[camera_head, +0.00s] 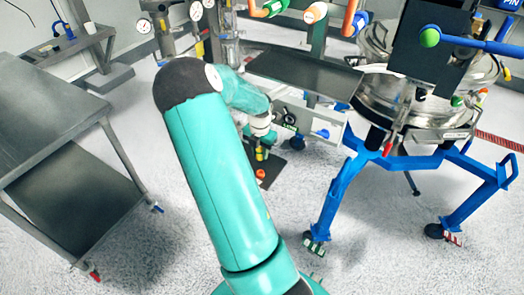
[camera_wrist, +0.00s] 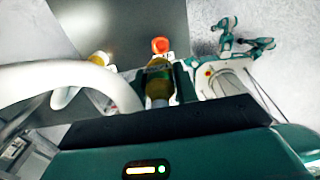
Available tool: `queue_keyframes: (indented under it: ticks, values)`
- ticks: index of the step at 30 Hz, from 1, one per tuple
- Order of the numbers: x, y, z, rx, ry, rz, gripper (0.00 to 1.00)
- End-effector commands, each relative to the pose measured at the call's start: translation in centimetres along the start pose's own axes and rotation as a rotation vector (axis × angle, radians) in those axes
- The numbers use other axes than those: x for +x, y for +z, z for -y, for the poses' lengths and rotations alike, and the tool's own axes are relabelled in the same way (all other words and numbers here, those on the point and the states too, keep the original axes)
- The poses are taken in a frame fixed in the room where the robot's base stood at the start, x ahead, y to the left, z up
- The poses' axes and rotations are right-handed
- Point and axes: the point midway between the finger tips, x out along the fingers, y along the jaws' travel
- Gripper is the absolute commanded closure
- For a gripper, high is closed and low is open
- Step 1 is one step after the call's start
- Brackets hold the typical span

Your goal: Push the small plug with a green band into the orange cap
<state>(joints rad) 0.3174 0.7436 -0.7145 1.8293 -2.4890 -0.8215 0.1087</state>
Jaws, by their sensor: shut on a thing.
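My gripper (camera_wrist: 160,84) points down and is shut on a small dark yellow-olive piece (camera_wrist: 158,72), which appears to be the plug. Dark green shows beside it, but I cannot tell if this is its band. The orange cap (camera_wrist: 160,45) is just beyond the held piece in the wrist view. In the head view the orange cap (camera_head: 261,173) sits low, on or by a dark plate, just below my gripper (camera_head: 260,153). The pieces look close together, but I cannot tell whether they touch.
A blue-legged sifter (camera_head: 420,100) stands at the right. A grey table (camera_head: 45,95) stands at the left. A dark tabletop (camera_head: 300,72) and hanging valves are behind my arm. A white hose (camera_wrist: 60,78) crosses the left of the wrist view. Open floor lies between the table and sifter.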

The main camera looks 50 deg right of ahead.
Motion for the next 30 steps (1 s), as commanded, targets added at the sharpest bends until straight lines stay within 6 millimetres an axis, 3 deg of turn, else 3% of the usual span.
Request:
queue_keyframes:
  ticks: [30]
  values:
    - [6.6, 0.0, 0.1, 0.003, -0.001, 0.002, 1.00]
